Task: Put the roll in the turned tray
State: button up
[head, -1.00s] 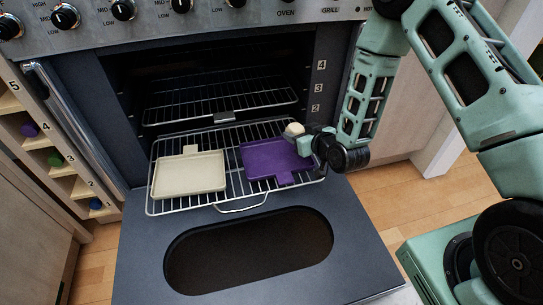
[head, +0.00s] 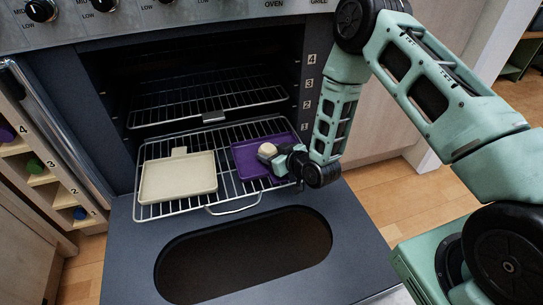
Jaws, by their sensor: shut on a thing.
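The roll (head: 267,151) is small, pale and round. My gripper (head: 274,155) is shut on it and holds it over the middle of the purple tray (head: 245,160). I cannot tell whether the roll touches that tray. The purple tray lies on the right of the pulled-out oven rack, its front right part hidden by my gripper. A cream tray (head: 178,180) lies on the left of the same rack, empty, with its tab pointing to the back, into the oven.
The pulled-out wire rack (head: 222,195) sits above the open oven door (head: 130,260). A second rack (head: 215,100) is higher inside the oven. A cubby shelf with coloured items (head: 45,175) stands at the left.

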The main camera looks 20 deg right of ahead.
jog(key=o, duration=1)
jog(key=shift+c, duration=0.2)
